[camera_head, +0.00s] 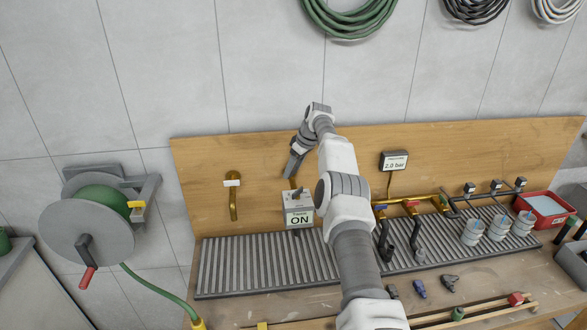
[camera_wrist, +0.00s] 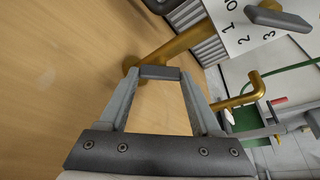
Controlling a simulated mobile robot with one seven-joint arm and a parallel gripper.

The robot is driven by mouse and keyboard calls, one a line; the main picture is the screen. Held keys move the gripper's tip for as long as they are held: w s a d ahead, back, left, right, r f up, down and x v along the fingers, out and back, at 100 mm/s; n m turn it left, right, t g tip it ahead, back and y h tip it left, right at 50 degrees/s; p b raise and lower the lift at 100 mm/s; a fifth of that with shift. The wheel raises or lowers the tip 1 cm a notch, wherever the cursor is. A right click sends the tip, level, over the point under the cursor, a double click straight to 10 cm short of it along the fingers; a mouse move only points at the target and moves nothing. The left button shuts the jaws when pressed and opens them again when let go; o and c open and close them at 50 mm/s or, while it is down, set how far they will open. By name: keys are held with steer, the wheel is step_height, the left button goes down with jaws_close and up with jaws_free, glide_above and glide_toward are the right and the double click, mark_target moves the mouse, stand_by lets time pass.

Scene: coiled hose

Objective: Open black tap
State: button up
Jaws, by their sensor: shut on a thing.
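My gripper (camera_head: 291,174) reaches down to the wooden backboard, just above the timer box (camera_head: 299,219) marked "ON". In the wrist view, its two fingertips are at the ends of a short dark bar (camera_wrist: 160,72), which looks like the black tap's handle. The bar lies across a brass pipe (camera_wrist: 185,43) that comes out of the board and runs to the timer box. The tap's body is mostly hidden behind the bar and fingers. The dial face (camera_wrist: 245,25) with numbers and a dark knob (camera_wrist: 278,18) shows close by.
A bent brass outlet (camera_head: 233,200) with a white tag is left of the box. A hose reel (camera_head: 95,215) with a red crank stands further left. Brass pipes with blue and red handles (camera_head: 411,203) and a pressure display (camera_head: 395,160) are to the right. A slatted grate (camera_head: 250,262) lies below.

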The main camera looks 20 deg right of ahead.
stand_by(0.3)
steer(key=o, duration=1.4)
steer(key=shift+s+d+r+b, duration=0.15)
steer(key=shift+d+r+b, duration=0.05)
steer(key=shift+r+b, duration=0.3)
steer(key=v, duration=1.6)
steer(key=shift+a+r, duration=0.1)
steer(key=shift+r, duration=0.1)
